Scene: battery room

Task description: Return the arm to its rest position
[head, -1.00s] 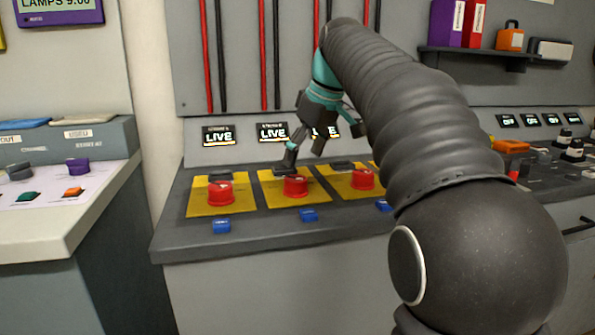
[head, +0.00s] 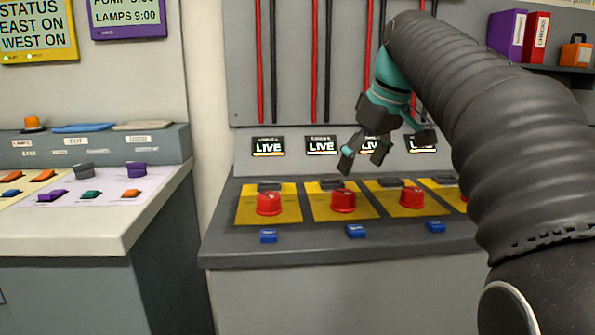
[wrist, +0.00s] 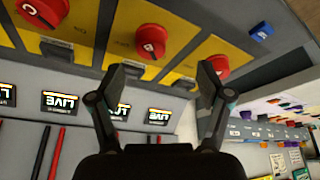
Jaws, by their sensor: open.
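My gripper (head: 366,160) is open and empty in the head view, raised above the back of the grey bench (head: 225,250) with its fingers pointing down and left. Below it are red knobs on yellow plates, among them the left knob (head: 268,204), the middle knob (head: 343,200) and the right knob (head: 411,197). In the wrist view my gripper (wrist: 163,85) has its two fingers spread wide, with a red knob (wrist: 150,42) seen beyond the gap. Nothing is between the fingers. My arm reaches in from the right and hides part of the bench.
Small displays reading LIVE (head: 322,146) stand behind the knobs, and blue tags (head: 356,231) lie in front. Red and black cables (head: 314,60) run up the back panel. A white control desk (head: 100,225) is at the left. A shelf with binders (head: 507,33) is at the upper right.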

